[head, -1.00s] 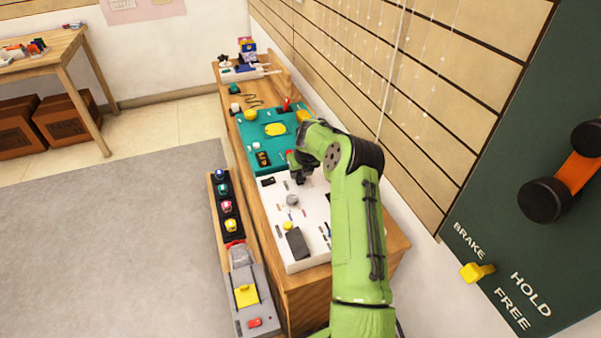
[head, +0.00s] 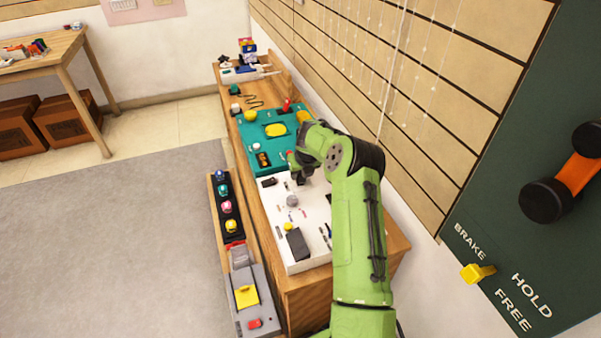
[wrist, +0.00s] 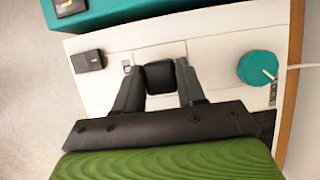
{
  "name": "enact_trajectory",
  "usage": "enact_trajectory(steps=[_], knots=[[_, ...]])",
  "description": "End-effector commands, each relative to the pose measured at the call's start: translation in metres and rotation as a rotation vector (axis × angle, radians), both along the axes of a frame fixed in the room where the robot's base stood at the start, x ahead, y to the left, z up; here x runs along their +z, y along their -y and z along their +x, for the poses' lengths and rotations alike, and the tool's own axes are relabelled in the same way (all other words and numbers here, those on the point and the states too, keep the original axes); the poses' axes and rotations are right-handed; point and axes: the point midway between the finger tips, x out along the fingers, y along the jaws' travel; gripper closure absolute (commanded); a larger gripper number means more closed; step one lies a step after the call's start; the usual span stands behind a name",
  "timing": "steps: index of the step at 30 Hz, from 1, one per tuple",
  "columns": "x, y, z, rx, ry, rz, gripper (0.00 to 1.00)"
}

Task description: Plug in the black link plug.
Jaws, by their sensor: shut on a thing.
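A black block, which looks like the black link plug (wrist: 160,80), sits between the two fingers of my gripper (wrist: 158,70) in the wrist view. The fingers are shut on its sides, over the white panel (wrist: 118,92). I cannot tell whether its underside touches the panel or fits into a socket. In the head view, my gripper (head: 299,175) is at the far end of the white panel (head: 268,206), close to the teal board. The plug cannot be made out there.
A second black block (wrist: 88,61) stands on the panel left of the plug. A teal knob (wrist: 258,67) is to the right. The teal board (head: 290,133) lies beyond the panel, and a slatted wall (head: 430,110) runs along the right.

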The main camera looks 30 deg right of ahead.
Motion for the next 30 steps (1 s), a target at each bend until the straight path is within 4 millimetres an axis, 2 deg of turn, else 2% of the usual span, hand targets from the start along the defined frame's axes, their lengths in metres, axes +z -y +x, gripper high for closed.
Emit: enact_trajectory(steps=[30], knots=[[-0.0096, -0.0001, 0.0000, 0.000, 0.000, 0.000, 0.94]])
